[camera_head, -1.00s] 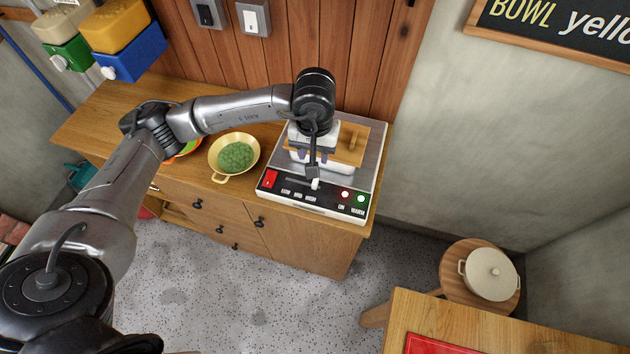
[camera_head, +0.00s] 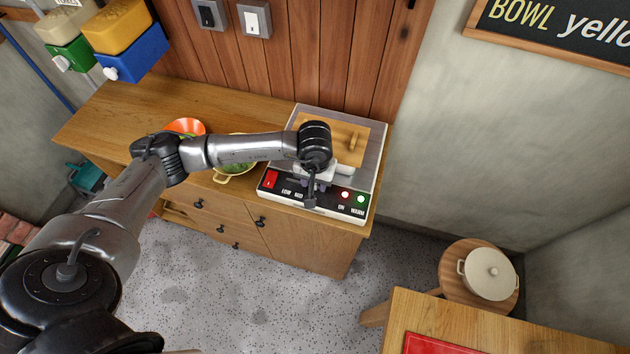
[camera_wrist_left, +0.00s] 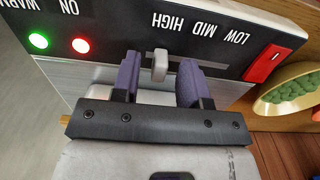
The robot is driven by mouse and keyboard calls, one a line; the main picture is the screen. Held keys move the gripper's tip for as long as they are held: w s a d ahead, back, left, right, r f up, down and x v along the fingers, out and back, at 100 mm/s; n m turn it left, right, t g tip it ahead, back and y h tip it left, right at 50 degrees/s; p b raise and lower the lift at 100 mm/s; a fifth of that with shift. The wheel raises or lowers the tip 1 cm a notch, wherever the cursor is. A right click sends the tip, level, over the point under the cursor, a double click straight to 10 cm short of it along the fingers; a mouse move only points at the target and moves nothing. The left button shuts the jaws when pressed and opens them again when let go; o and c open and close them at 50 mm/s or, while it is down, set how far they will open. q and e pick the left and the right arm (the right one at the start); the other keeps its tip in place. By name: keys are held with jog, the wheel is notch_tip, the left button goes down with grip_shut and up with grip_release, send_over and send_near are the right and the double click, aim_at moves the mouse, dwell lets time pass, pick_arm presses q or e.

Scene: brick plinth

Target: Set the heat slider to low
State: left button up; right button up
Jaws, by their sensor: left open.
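The heat slider's white knob (camera_wrist_left: 160,65) stands beside the HIGH label in the left wrist view, where the LOW, MID and HIGH labels read upside down. It sits on the black front panel of the hot plate unit (camera_head: 333,208). My left gripper (camera_head: 309,186) is over this panel in the head view and hides the knob and the HIGH label there. In the left wrist view the left gripper (camera_wrist_left: 158,80) is open, its purple fingers on either side of the knob, with a gap on each side. My right gripper is not in view.
A red switch (camera_head: 270,179) is left of the slider, and a red light (camera_head: 345,195) and green light (camera_head: 361,198) are right of it. A yellow pan (camera_head: 238,176) with green contents stands beside the unit, partly behind my forearm. A wooden board (camera_head: 347,132) lies on the unit.

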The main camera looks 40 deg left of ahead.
pick_arm(q)
jog(key=shift+f, duration=0.6)
grip_shut()
